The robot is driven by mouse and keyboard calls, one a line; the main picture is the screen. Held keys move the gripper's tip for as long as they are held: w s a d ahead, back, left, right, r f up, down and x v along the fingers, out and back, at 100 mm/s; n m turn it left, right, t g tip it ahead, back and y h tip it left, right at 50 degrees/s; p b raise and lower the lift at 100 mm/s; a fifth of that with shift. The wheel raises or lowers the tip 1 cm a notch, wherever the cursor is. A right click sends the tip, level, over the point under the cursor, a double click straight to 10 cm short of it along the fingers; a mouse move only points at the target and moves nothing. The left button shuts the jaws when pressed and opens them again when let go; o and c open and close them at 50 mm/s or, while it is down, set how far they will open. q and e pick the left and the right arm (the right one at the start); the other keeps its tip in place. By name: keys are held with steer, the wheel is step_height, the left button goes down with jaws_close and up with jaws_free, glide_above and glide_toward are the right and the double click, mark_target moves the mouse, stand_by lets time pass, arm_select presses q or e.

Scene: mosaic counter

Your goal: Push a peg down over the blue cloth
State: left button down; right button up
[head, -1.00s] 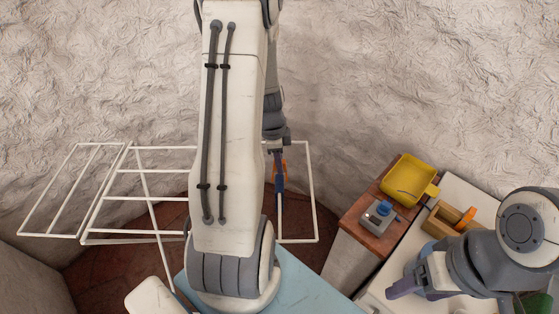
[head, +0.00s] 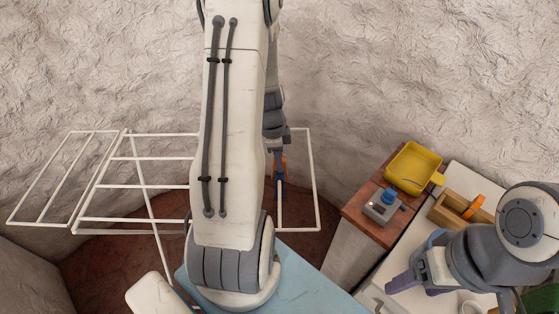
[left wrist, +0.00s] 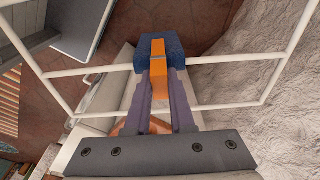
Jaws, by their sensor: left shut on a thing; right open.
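My left gripper (left wrist: 158,95) is shut on an orange peg (left wrist: 158,72), which stands out between its purple fingers in the left wrist view. The peg's tip lies over the small dark blue cloth (left wrist: 173,47), which hangs on a white rail of the drying rack (left wrist: 95,71). How far down the peg sits on the rail is hard to tell. In the head view my left gripper (head: 279,165) is small and partly behind my arm, with some orange beside it. My right gripper (head: 405,283) is open and empty at the lower right, near the counter.
A rough pale wall (head: 370,70) rises close behind the rack. A pale blue surface (head: 320,283) lies below my arm.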

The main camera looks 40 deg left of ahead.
arm_select(q)
steer(key=c, duration=0.7)
jaws_free()
steer(key=shift+r, duration=0.1)
step_height(320, 180, up, 10)
steer(key=a+b, duration=0.1)
steer(key=s+d+r, duration=0.1)
steer(key=d+r, duration=0.1)
steer(key=d, duration=0.8)
steer(key=s+d+r, duration=0.1)
steer(key=d+r, duration=0.1)
steer(key=d, duration=0.8)
steer(key=s+d+n, duration=0.1)
steer(key=s+d, duration=0.3)
steer(key=s+d+r, duration=0.1)
steer(key=s+d, duration=0.3)
steer(key=s, duration=0.1)
steer(key=s+d+n+g, duration=0.1)
steer(key=s+d, duration=0.3)
steer(key=s, duration=0.1)
steer(key=shift+s+r+n, duration=0.2)
steer(key=shift+r+n, duration=0.05)
steer(key=shift+n, duration=0.05)
